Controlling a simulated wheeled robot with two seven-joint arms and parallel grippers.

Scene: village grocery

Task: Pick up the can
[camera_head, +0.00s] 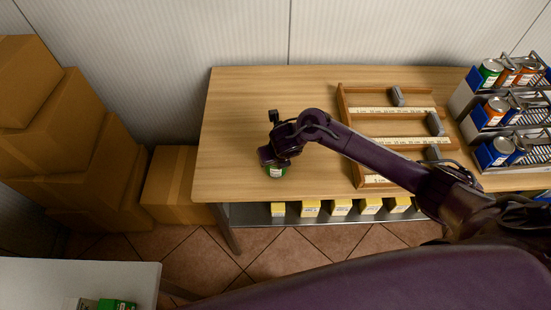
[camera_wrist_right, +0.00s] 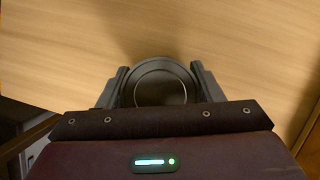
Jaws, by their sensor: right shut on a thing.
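The can (camera_head: 276,171) has a green and white label and is near the front left of the wooden table. In the right wrist view its round, dark-looking top (camera_wrist_right: 160,84) sits between the two fingers. My right gripper (camera_head: 273,163) comes down over the can from above and is shut on it, with a finger on each side in the right wrist view (camera_wrist_right: 160,88). Most of the can is hidden under the gripper in the head view. I cannot tell whether its base touches the table. My left gripper is not in view.
The table (camera_head: 235,110) is bare at the left. A wooden frame (camera_head: 343,110) with labelled strips and grey blocks lies to the right. A tiered rack (camera_head: 465,100) of cans stands at far right. Cardboard boxes (camera_head: 170,175) stand left of the table. Yellow boxes (camera_head: 311,208) sit below.

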